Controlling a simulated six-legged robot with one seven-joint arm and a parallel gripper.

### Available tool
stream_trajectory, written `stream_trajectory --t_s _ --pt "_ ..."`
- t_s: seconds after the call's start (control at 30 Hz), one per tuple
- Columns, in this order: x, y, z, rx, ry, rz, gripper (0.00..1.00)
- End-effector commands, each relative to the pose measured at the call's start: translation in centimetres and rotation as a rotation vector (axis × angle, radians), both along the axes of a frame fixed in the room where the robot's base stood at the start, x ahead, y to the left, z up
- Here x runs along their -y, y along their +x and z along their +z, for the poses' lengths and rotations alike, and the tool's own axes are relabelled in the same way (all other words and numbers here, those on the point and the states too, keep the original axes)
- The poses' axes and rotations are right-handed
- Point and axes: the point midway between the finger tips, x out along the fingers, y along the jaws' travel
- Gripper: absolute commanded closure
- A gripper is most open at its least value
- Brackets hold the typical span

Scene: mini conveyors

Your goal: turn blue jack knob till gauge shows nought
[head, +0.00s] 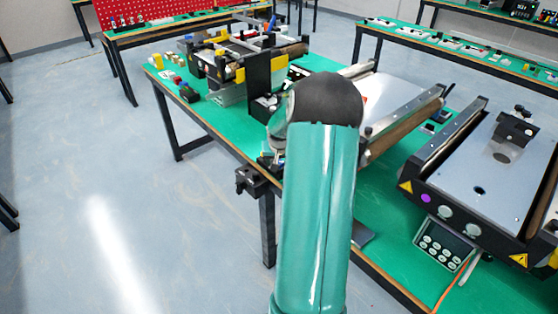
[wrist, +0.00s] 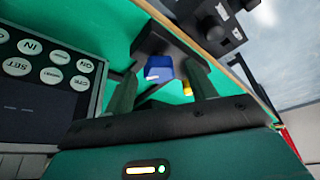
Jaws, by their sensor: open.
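The blue knob (wrist: 159,71) shows in the wrist view, with a small white mark on its face. It sits against a black block (wrist: 160,42) at the green table's edge. My gripper (wrist: 161,66) is open, with one dark finger on each side of the knob; I cannot tell whether either finger touches it. A button panel (wrist: 45,75) with SET, IN and ON buttons stands at the left of the wrist view. Its dark display shows no reading I can make out. In the head view my arm hides my gripper and the knob.
A black clamp-like part (wrist: 215,30) lies at the upper right of the wrist view. In the head view, a conveyor (head: 500,150) with a keypad box (head: 444,243) is at right, and another conveyor (head: 245,55) is at the back. The floor (head: 110,190) at left is clear.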

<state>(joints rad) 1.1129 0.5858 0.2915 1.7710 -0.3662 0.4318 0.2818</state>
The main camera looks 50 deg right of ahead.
Motion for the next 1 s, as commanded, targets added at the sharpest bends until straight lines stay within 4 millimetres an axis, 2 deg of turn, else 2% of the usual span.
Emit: stream_trajectory --t_s 0.13,0.37,0.63,1.0 --pt "0.01 -0.01 0.02 0.000 0.000 0.000 0.44" --pt "-0.01 -0.01 0.03 0.000 0.000 0.000 0.89" --pt "-0.14 0.13 -0.02 -0.003 0.000 -0.034 0.89" --pt "-0.34 0.32 -0.10 -0.005 0.002 -0.244 0.89"
